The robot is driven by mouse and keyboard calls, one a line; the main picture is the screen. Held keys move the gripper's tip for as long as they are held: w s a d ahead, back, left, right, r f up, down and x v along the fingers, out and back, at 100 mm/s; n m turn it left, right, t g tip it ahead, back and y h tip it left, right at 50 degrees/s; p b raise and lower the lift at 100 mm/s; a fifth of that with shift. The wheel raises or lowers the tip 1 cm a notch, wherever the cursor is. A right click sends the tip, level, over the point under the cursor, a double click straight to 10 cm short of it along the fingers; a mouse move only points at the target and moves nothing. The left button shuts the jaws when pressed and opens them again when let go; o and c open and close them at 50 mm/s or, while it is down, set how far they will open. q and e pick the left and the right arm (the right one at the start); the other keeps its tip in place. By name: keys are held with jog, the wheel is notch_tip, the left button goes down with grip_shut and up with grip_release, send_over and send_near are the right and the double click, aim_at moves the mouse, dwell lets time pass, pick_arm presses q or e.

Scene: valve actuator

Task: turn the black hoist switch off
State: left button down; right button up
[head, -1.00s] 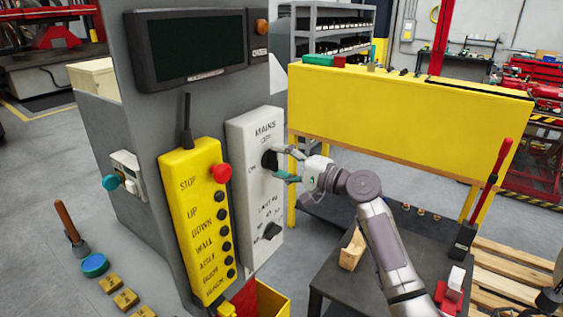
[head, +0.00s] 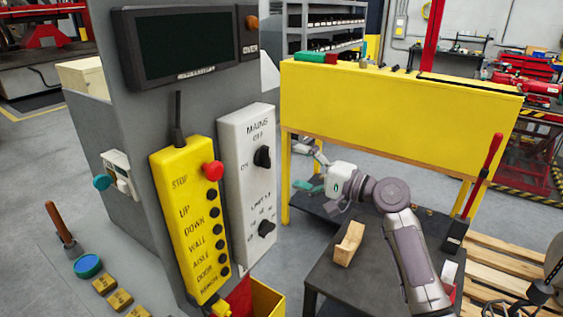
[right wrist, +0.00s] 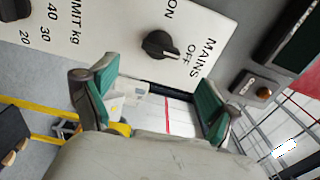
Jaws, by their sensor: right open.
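The white panel (head: 250,215) marked MAINS carries a black rotary switch (head: 262,156) with ON and OFF labels. A second black knob (head: 266,228) sits lower on the panel by the LIMIT kg scale. My right gripper (head: 308,168) is open and empty, to the right of the panel and apart from the switch. Its two green-padded fingers (right wrist: 153,92) show wide apart in the right wrist view. My left gripper is not in view.
A yellow pendant (head: 185,225) with a red stop button (head: 212,170) hangs left of the panel. A dark screen (head: 190,45) is above. A yellow bench panel (head: 400,110) stands behind my right arm. A dark table (head: 335,275) with a wooden block (head: 349,243) is below.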

jog(key=shift+v, duration=2.35)
jog(key=w+d+f+m+h+b, duration=0.1)
jog(key=d+f+h, duration=0.15)
jog(key=f, duration=1.05)
jog(key=w+d+f+m+h+b, duration=0.15)
jog(key=f+h, duration=0.25)
jog(key=f, duration=0.9)
jog(key=s+d+f+n+g+h, duration=0.15)
jog(key=s+f, duration=0.35)
jog(key=f, duration=0.7)
jog(key=s+d+f+g+h, duration=0.1)
jog(key=s+d+f+h, duration=0.3)
jog(key=f, duration=0.8)
jog(key=s+d+f+n+g+h+b, duration=0.15)
jog(key=s+f+n+g, duration=0.3)
jog(key=s+f, duration=1.8)
jog(key=s+f+n+g+b, duration=0.1)
jog(key=s+f+n, duration=0.1)
jog(key=s, duration=1.1)
jog(key=s+d+f+n+g+h+b, duration=0.1)
jog(key=s+f+n, duration=0.2)
jog(key=s, duration=1.1)
notch_tip(320, 180, down, 3)
jog(key=shift+s+d+r+n+g, duration=0.15)
jog(key=shift+d+r+n+g, duration=0.05)
jog(key=shift+n+g, duration=0.15)
